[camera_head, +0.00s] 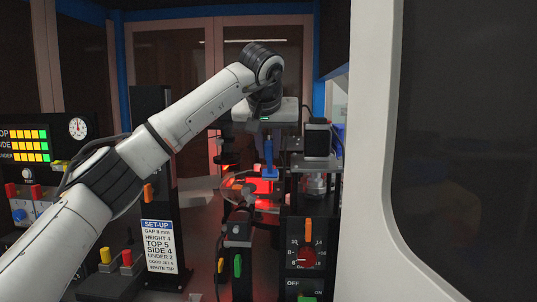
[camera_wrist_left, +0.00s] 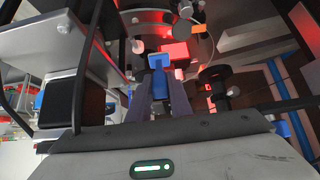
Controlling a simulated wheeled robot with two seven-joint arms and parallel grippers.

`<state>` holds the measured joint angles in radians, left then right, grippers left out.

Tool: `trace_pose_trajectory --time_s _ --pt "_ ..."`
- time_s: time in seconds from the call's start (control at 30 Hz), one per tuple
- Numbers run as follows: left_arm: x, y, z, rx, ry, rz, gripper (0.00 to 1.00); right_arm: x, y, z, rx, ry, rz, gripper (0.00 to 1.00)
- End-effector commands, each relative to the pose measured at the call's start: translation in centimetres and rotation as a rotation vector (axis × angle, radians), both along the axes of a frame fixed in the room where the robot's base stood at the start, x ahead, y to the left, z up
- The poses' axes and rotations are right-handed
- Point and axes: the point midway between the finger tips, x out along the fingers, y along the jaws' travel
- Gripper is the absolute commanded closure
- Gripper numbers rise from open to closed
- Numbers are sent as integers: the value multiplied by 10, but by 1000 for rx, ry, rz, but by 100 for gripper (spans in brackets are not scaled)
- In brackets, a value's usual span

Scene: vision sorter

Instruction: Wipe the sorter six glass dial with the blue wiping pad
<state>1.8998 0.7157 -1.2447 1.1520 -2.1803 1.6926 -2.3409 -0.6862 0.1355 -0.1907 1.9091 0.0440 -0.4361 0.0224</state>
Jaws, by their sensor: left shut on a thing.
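My left gripper (camera_head: 268,138) reaches into the sorter from above and is shut on the blue wiping pad (camera_head: 269,158). In the left wrist view the dark fingers (camera_wrist_left: 159,92) close around the blue grip of the pad (camera_wrist_left: 159,62), and a red-lit block shows just beyond it. The glass dial (camera_head: 238,190) is a clear round disc low in the machine, lit red, just below and left of the pad. I cannot tell whether the pad touches the glass. My right gripper is not in view.
A dark camera-like unit (camera_head: 318,138) stands close right of the gripper. A set-up card (camera_head: 158,246) and an orange-pointer control box (camera_head: 306,243) stand in front. A white frame post (camera_head: 375,150) bounds the right side. A gauge (camera_head: 77,127) sits at the left.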

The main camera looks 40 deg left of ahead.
Motion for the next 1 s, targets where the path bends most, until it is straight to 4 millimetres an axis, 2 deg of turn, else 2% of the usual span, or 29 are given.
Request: trace_pose_trajectory --time_s 0.23,0.53,1.0 --pt "0 0 4 0 -1 1 100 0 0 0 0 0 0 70" --pt "0 0 28 0 -2 1 100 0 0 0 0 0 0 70" --pt "0 0 30 1 -1 0 100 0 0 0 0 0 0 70"
